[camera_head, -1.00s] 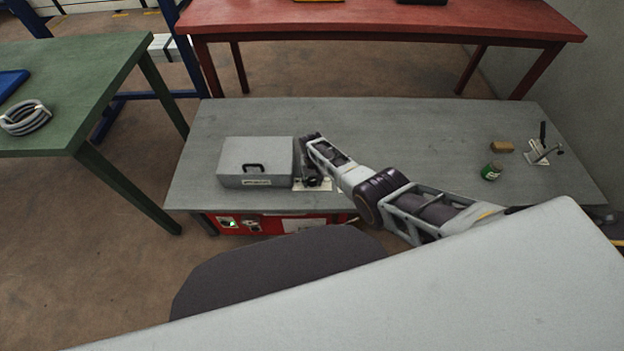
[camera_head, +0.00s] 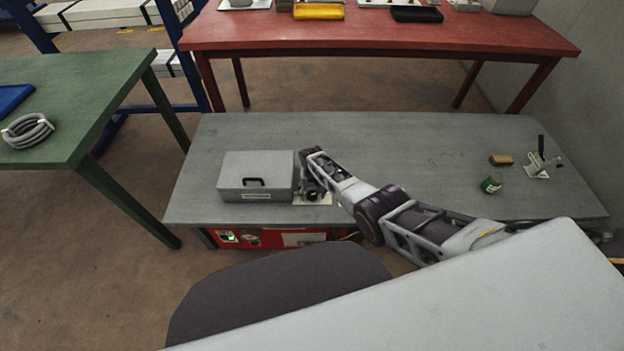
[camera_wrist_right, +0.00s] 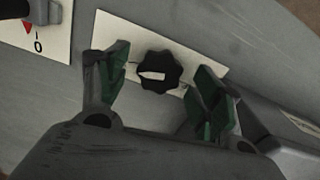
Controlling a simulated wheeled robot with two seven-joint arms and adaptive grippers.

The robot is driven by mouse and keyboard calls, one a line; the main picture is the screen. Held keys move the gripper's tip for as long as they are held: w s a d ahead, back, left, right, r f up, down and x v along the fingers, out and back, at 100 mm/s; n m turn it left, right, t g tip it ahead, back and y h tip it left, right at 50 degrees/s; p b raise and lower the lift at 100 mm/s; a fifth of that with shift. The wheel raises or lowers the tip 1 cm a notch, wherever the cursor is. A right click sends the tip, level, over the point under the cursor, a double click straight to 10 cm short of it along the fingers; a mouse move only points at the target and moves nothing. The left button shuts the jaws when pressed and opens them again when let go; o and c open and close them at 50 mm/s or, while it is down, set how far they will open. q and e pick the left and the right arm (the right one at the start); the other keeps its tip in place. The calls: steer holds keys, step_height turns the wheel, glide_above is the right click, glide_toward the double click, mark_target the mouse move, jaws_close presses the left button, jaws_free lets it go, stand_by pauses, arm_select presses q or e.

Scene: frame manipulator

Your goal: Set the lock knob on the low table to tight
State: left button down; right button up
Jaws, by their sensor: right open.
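The lock knob (camera_wrist_right: 159,72) is black and lobed with a white pointer mark, and sits on a white plate (camera_wrist_right: 106,31) in the right wrist view. My right gripper (camera_wrist_right: 162,82) is open, its green-padded fingers on either side of the knob, with gaps visible. In the head view my right gripper (camera_head: 313,190) is over the plate (camera_head: 324,200) on the grey low table (camera_head: 410,150), beside a grey box. The knob is hard to make out there. Any tight or loose lettering is not readable. My left gripper is not in view.
The grey box (camera_head: 245,168) with a black handle stands just left of the gripper. A second plate with a red mark and 0 (camera_wrist_right: 35,38) shows at the wrist view's left. A green can (camera_head: 491,185), tan block (camera_head: 501,160) and clamp-like device (camera_head: 541,163) stand right.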

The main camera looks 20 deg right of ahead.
mark_target(312, 195)
step_height(312, 195, up, 12)
steer(key=shift+f, duration=0.2)
stand_by(1.2)
stand_by(0.3)
steer(key=shift+s, duration=0.2)
